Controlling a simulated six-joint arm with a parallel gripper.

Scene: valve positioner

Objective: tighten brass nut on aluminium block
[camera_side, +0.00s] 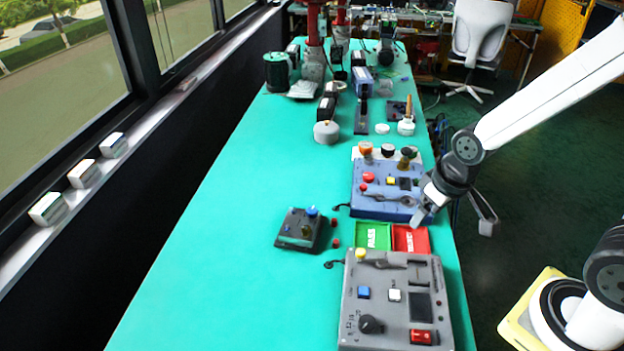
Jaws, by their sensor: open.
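My gripper (454,222) hangs at the right edge of the green bench, its two fingers spread apart with nothing between them. One finger is over the front right corner of the blue control box (378,204), and the other is out past the bench edge. I cannot pick out the brass nut or the aluminium block for certain. A small brass-coloured upright piece (408,107) stands on a pale round base farther back. A brownish, brass-toned knob (405,162) is at the back of the blue box. Both are too small to tell more.
A grey control box (352,322) sits in front, with green PASS (372,236) and red REJECT (411,239) trays behind it. A small dark box (300,229) with a blue knob is left of the trays. The bench's left front is clear.

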